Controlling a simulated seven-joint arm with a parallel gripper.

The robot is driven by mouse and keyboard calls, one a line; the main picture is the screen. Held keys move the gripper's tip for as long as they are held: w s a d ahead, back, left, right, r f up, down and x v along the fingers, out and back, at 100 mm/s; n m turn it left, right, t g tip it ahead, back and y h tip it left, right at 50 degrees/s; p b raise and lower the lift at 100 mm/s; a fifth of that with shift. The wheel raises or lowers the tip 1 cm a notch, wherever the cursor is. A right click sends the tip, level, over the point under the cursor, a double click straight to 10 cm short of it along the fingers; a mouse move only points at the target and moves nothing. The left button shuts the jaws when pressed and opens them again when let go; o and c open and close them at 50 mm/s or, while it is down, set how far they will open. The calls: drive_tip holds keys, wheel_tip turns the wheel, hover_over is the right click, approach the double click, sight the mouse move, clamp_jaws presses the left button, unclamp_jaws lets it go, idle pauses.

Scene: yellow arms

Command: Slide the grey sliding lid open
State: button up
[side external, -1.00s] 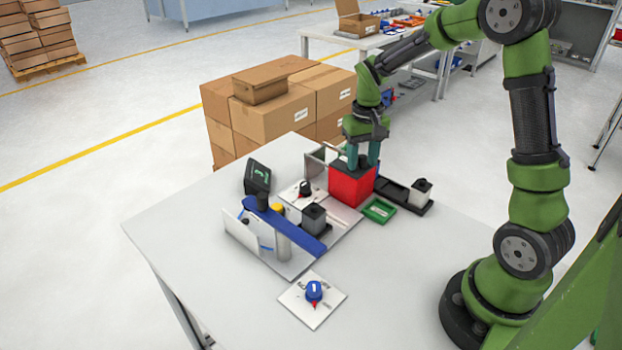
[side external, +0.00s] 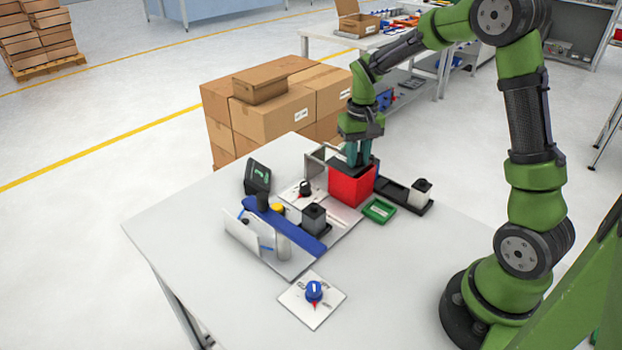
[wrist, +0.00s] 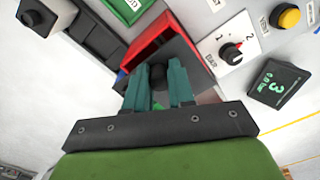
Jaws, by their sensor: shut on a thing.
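The red box (side external: 350,187) stands on the table, with the grey sliding lid (wrist: 182,57) at its top. In the wrist view, red rim and wall show beside the dark grey lid. My gripper (side external: 358,162) is above the box, pointing down, its two teal fingers at the lid. In the wrist view my gripper (wrist: 160,84) has its fingers on either side of a small dark knob (wrist: 157,72) and is shut on it. The fingers hide part of the lid, and I cannot tell exactly how far it is open.
A green tray (side external: 379,210) and a black rail with a grey block (side external: 420,190) are right of the box. Left are a panel with a black dial (side external: 304,189), a yellow button (side external: 277,209), a blue bar (side external: 290,230) and a small display (side external: 258,176).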

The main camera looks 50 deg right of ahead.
drive_tip(key=shift+w+d, duration=0.1)
drive_tip(key=shift+w, duration=0.5)
idle(0.3)
